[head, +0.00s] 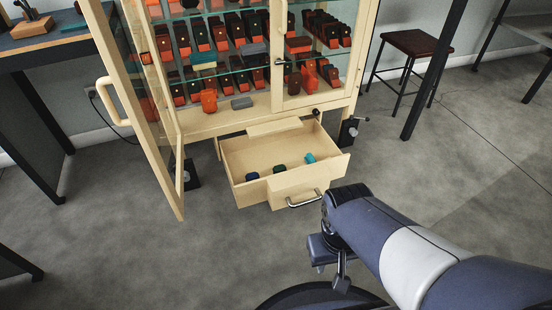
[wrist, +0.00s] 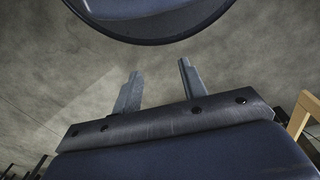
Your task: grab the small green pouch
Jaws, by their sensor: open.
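A small dark green pouch (head: 279,169) lies in the open drawer (head: 240,160) at the bottom of the cabinet, in the head view. It sits between a dark blue pouch (head: 252,176) and a teal pouch (head: 310,158). My gripper (head: 331,277) is in front of and below the drawer in the picture, apart from it, pointing down. In the wrist view my gripper (wrist: 159,68) has its two fingers spread, with only grey floor between them. No pouch shows in the wrist view.
The cabinet's glass door (head: 150,120) stands open on the left. Its shelves hold many red, brown and dark cases (head: 208,100). The drawer has a metal handle (head: 303,201). A stool (head: 408,50) stands at the back right.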

